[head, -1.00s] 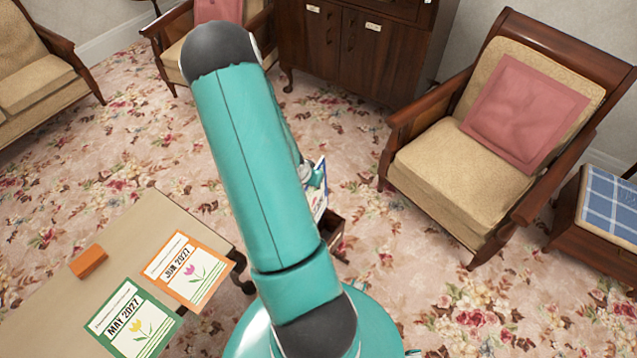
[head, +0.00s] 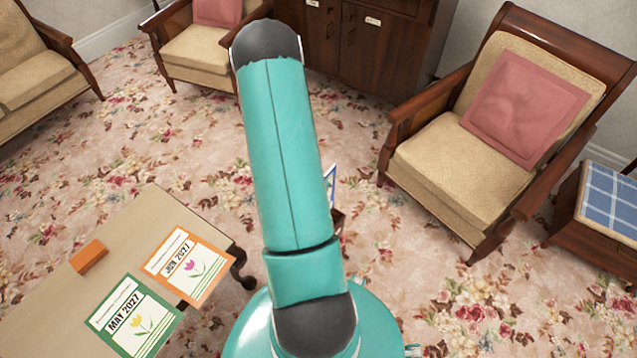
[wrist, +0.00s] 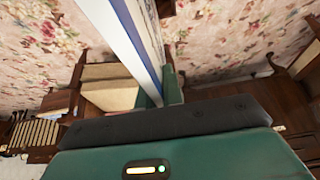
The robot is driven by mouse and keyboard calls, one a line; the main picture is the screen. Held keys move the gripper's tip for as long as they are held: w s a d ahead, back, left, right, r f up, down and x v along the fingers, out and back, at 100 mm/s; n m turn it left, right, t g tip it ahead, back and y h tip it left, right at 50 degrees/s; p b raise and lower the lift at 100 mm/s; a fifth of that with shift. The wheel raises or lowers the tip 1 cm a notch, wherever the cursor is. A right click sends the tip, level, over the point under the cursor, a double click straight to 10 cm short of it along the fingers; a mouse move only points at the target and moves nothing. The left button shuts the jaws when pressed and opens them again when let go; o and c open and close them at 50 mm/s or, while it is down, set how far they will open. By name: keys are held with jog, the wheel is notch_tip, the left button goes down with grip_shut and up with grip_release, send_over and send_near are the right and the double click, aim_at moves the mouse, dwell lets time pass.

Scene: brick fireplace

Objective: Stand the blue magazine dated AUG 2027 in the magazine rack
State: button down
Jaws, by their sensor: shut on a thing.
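My gripper (wrist: 158,95) is shut on a thin magazine with a blue edge (wrist: 128,35), which runs up and away from the jaws in the wrist view. In the head view only a narrow blue-and-white strip of the magazine (head: 330,183) shows to the right of my arm. Its date cannot be read. The dark wooden magazine rack (head: 338,219) shows only as a small piece below that strip; my arm hides the rest. The gripper itself is hidden in the head view. I cannot tell whether the magazine is inside the rack or above it.
A table (head: 110,235) at lower left holds an orange JUN 2027 magazine (head: 189,266), a green MAY 2027 magazine (head: 134,315) and an orange block (head: 89,257). An armchair (head: 470,160) stands right of the rack. A cabinet (head: 370,45) stands behind. Flowered carpet lies open between.

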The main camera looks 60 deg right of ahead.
notch_tip(320, 180, down, 9)
jog(key=shift+f, duration=0.15)
dwell(0.9)
jog(key=c, duration=1.5)
grip_release()
jog(key=v, duration=1.3)
jog(key=shift+w+a+r, duration=0.1)
jog(key=shift+a+r, duration=0.15)
jog(key=shift+r, duration=0.1)
